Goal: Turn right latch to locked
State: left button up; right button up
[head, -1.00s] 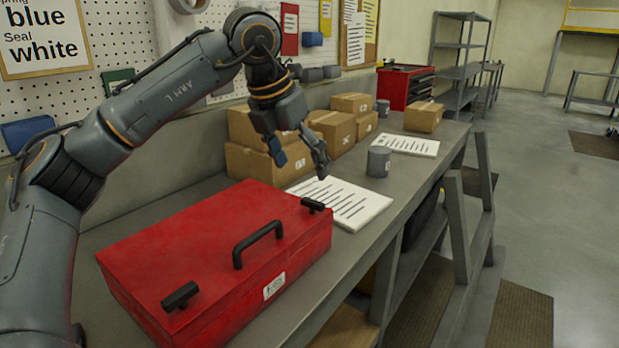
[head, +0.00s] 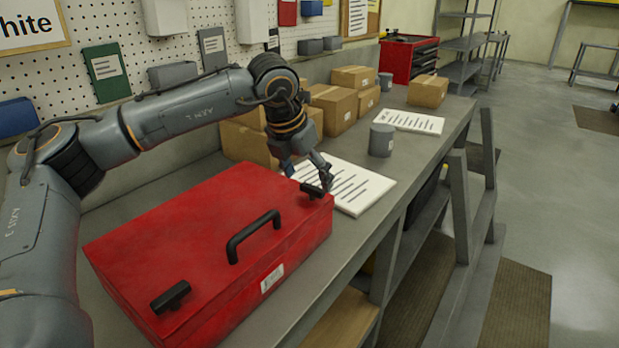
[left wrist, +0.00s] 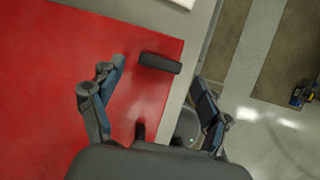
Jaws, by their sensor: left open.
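A red toolbox (head: 190,225) lies closed on the grey workbench. The right latch (head: 312,191) is a black bar on its lid, near the far right corner; it also shows in the left wrist view (left wrist: 160,63). The left latch (head: 170,297) is a similar black bar at the near corner, with a black carry handle (head: 254,238) between them. My left gripper (head: 308,174) is open and low over the right latch. In the left wrist view, the latch lies between and just ahead of the spread fingers (left wrist: 156,74). Contact cannot be told. My right gripper is not in view.
A printed sheet (head: 350,188) lies right behind the toolbox. A grey can (head: 381,140) and cardboard boxes (head: 333,108) stand farther back on the bench (head: 400,180). A pegboard wall with bins runs along the left. The bench edge drops to a floor at the right.

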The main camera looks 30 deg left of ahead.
pick_arm(q)
jog(key=shift+w+f, duration=0.2)
jog(key=shift+f, duration=0.3)
jog(key=shift+w+f, duration=0.15)
jog(key=shift+f, duration=0.2)
jog(key=shift+w+f, duration=0.1)
jog(key=shift+f, duration=0.15)
jog(key=shift+c, duration=1.3)
jog(key=c, duration=0.9)
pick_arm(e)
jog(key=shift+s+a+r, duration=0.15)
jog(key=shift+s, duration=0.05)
